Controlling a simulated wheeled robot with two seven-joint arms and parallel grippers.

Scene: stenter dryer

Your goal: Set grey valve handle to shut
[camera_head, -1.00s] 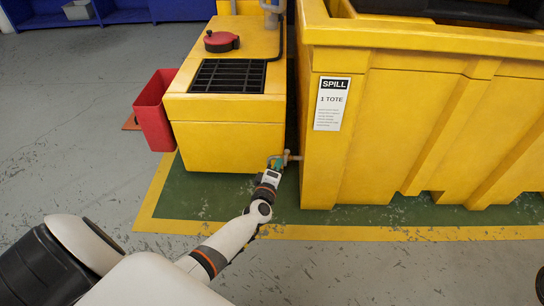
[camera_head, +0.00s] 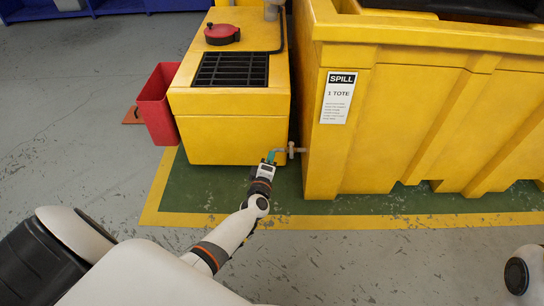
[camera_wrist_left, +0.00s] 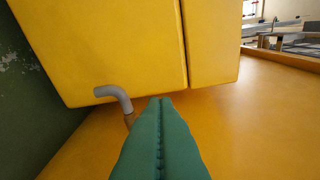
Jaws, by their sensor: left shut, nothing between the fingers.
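The grey valve handle (camera_head: 282,150) is a small bent lever on a brownish fitting (camera_head: 292,150), low in the gap between the yellow box and the large yellow tub. In the left wrist view the handle (camera_wrist_left: 116,96) is a bent grey tube just left of my fingers, with part of the fitting hidden behind them. My left gripper (camera_head: 269,158) has teal fingers pressed together with nothing between them. The fingertips (camera_wrist_left: 160,101) are close beside the handle; I cannot tell whether they touch it. My right gripper is not in view.
The yellow box (camera_head: 230,140) with a black grille and red cap stands left of the handle. The yellow spill tub (camera_head: 400,130) stands right. A red bin (camera_head: 159,105) is at left. Open green floor (camera_head: 205,185) with a yellow border lies in front.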

